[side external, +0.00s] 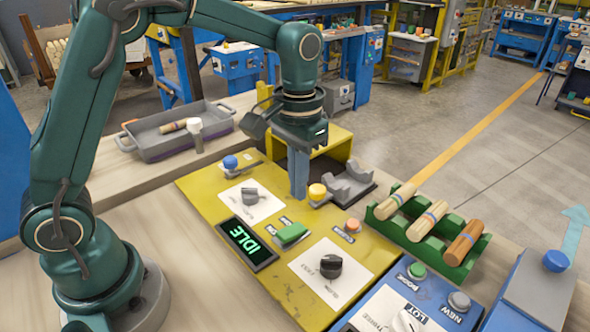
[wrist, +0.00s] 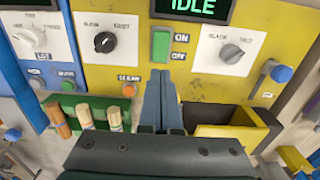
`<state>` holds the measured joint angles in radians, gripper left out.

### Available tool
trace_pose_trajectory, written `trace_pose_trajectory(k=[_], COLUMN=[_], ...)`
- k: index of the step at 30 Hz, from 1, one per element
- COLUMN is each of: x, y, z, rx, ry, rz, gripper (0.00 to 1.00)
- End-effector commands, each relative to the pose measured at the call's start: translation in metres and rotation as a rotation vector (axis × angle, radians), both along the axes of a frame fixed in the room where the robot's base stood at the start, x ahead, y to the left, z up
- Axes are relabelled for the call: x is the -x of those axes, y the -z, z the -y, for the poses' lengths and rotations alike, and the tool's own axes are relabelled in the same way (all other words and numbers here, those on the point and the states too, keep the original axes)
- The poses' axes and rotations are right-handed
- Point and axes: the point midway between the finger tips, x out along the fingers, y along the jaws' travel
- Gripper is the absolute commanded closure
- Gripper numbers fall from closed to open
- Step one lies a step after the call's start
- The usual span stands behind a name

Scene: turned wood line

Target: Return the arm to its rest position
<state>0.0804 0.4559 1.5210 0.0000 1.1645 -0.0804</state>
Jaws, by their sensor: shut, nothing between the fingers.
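My gripper (side external: 299,190) is at the end of my raised green arm, pointing down over the yellow control panel (side external: 205,207). Its two blue-grey fingers are together with nothing between them. They also show in the wrist view (wrist: 160,95), in line with the green ON/OFF switch (wrist: 160,46).
A green rack (side external: 455,272) holds three turned wood pieces. A grey tray (side external: 170,150) holds a wood piece. The panel display (side external: 246,243) reads IDLE.

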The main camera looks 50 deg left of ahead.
Motion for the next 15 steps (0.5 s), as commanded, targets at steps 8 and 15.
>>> trace_pose_trajectory(k=[8,15], x=[-0.003,0.026], y=[-0.018,-0.070], z=[-0.002,-0.011], rx=[0.004,0.013], ry=[-0.007,-0.026], rz=[0.056,0.208], gripper=[1.00,1.00])
